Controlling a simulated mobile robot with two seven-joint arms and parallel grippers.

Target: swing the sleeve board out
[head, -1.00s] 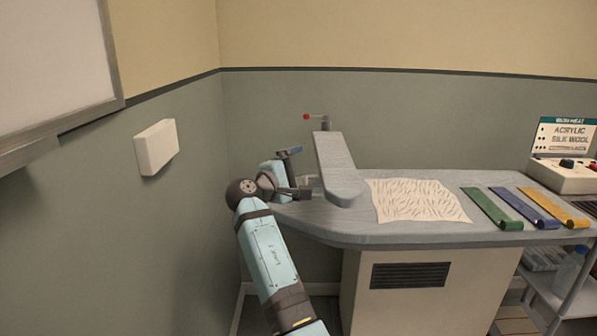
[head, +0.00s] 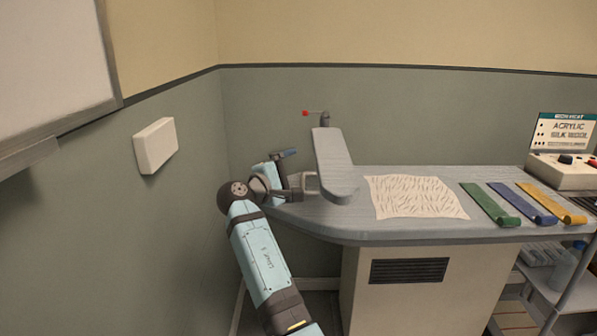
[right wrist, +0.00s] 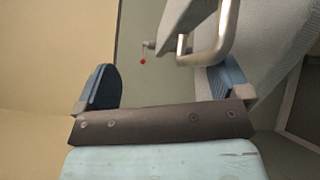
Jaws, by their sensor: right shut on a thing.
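The sleeve board (head: 333,165) is a long grey padded board above the left end of the grey ironing table (head: 330,224), its near end pointing toward me. A bent metal handle (right wrist: 222,38) is at the board's side. My right gripper (head: 303,183) is at the board's near left side, shut on the handle; the contact itself is partly hidden. In the right wrist view its blue-grey fingers (right wrist: 165,85) stand well apart, the right one beside the handle. My left gripper is not in view.
A red-tipped knob (head: 305,113) sticks out behind the board. A patterned cloth (head: 415,197) and green, blue and yellow strips (head: 522,204) lie on the table to the right. A control box (head: 565,172) stands farther right. A white wall box (head: 155,145) is at left.

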